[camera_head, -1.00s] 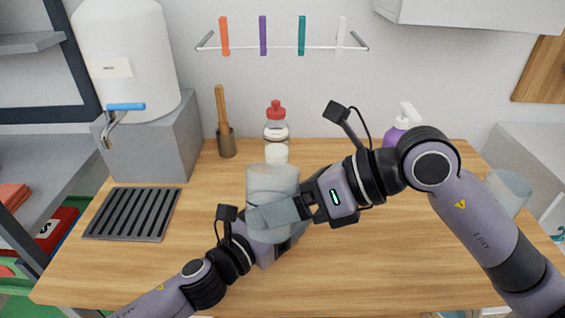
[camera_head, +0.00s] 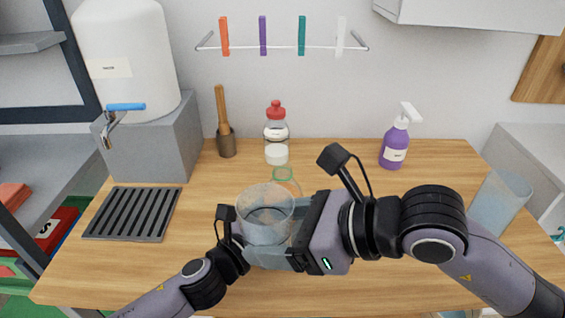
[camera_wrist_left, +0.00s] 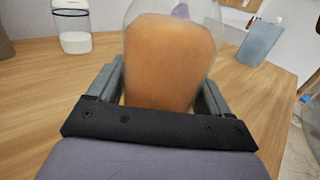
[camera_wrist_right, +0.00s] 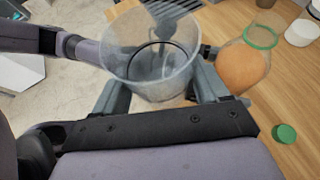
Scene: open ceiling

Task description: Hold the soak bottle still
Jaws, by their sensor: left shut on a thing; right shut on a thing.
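The soak bottle is clear with a green rim (camera_head: 283,174) and an orange-brown filling. It stands behind a clear beaker (camera_head: 262,222) in the head view, which hides most of it. The bottle (camera_wrist_right: 242,66) shows better in the right wrist view, with its mouth uncovered. My left gripper (camera_wrist_left: 160,92) is shut around its body. My right gripper (camera_wrist_right: 155,92) is shut on the beaker, whose open top faces up; I cannot tell whether it holds any liquid. A green cap (camera_wrist_right: 285,133) lies on the table beside the bottle.
A dark drain grate (camera_head: 132,213) lies at left.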

